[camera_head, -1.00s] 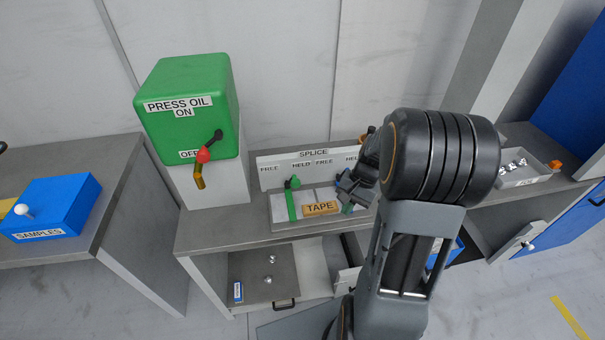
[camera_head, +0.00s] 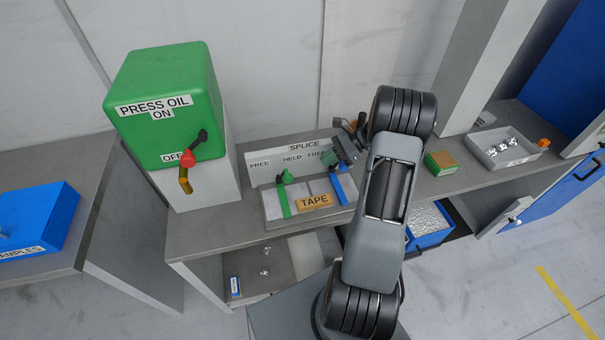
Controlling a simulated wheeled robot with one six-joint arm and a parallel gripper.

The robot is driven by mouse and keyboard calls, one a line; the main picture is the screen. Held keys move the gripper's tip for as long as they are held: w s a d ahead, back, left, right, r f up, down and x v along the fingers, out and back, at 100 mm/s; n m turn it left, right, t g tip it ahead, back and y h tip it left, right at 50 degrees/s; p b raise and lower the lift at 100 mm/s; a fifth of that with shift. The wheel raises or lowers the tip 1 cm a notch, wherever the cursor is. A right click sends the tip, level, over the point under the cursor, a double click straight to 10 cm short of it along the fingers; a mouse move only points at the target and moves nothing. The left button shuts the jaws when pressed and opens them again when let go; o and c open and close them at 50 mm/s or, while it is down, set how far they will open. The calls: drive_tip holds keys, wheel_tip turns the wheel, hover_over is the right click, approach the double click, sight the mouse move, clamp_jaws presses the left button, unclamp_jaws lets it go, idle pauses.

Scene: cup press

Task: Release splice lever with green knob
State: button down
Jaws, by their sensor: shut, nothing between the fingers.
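The splice lever with the green knob (camera_head: 286,176) stands on the left of the splice fixture, below its left HELD label and to the right of the left FREE label. A green strip (camera_head: 283,203) runs forward below it. My gripper (camera_head: 334,158) is shut and empty, above the back of the fixture to the right of the green knob and apart from it. It is close over a blue strip (camera_head: 341,188) and hides the right end of the label board. A TAPE block (camera_head: 314,201) sits between the strips.
The green PRESS OIL box (camera_head: 172,95) with a red-knobbed lever (camera_head: 186,160) stands left of the fixture. A green and brown block (camera_head: 440,163) and a tray of metal parts (camera_head: 500,150) are on the right counter.

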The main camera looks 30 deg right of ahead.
sight(287, 178)
drive_tip(key=p+x, duration=0.1)
drive_tip(key=x, duration=0.9)
drive_tip(key=shift+p, duration=0.35)
